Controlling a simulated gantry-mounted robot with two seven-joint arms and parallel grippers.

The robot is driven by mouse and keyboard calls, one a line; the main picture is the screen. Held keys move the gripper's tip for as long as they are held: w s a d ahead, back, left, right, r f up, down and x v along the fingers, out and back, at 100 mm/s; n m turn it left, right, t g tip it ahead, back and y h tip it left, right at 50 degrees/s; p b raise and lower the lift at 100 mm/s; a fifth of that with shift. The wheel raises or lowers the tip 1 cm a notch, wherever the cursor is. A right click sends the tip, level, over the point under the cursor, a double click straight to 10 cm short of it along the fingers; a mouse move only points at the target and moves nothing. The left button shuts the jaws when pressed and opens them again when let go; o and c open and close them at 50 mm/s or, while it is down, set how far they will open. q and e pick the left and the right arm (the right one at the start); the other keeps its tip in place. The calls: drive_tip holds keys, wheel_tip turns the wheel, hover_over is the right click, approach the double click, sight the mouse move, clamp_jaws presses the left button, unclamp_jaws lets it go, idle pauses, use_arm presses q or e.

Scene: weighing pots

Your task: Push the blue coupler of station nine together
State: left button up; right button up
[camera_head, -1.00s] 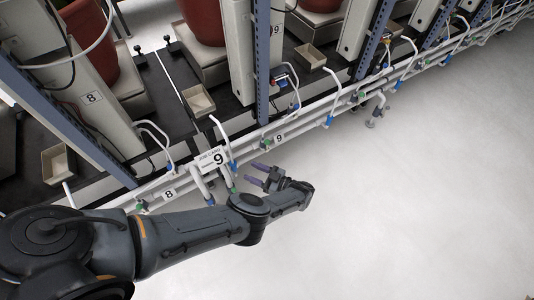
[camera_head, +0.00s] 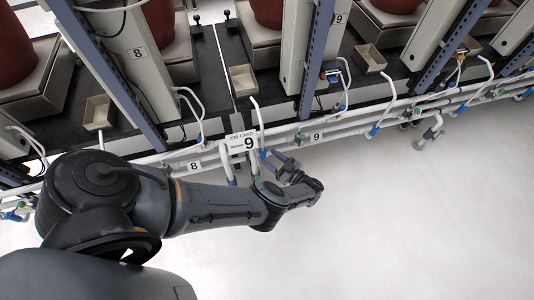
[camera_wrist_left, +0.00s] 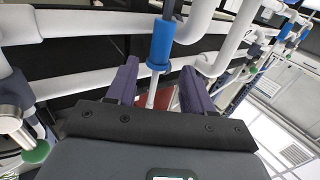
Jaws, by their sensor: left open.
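The blue coupler (camera_head: 263,154) is on a white tube by the job card marked 9 (camera_head: 243,141). In the left wrist view the blue coupler (camera_wrist_left: 161,45) is a sleeve with a wider lower collar, and a thin pale rod (camera_wrist_left: 152,94) runs down from it. My left gripper (camera_head: 273,162) is open, with its purple fingers close beside the coupler. In the left wrist view the fingers of the left gripper (camera_wrist_left: 157,82) stand on either side of the rod, below the coupler. Contact cannot be told. My right gripper is not in view.
White pipes (camera_head: 370,119) run along the bench front, with labels 8 and 9 and other blue and green fittings. A green-ended pipe stub (camera_wrist_left: 37,152) is left of the gripper. Blue posts (camera_head: 317,60) and pots stand behind. The pale floor (camera_head: 400,230) is clear.

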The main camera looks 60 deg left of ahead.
sight(263, 155)
use_arm(q)
drive_tip(key=shift+x, duration=1.35)
drive_tip(key=shift+w, duration=0.1)
clamp_jaws()
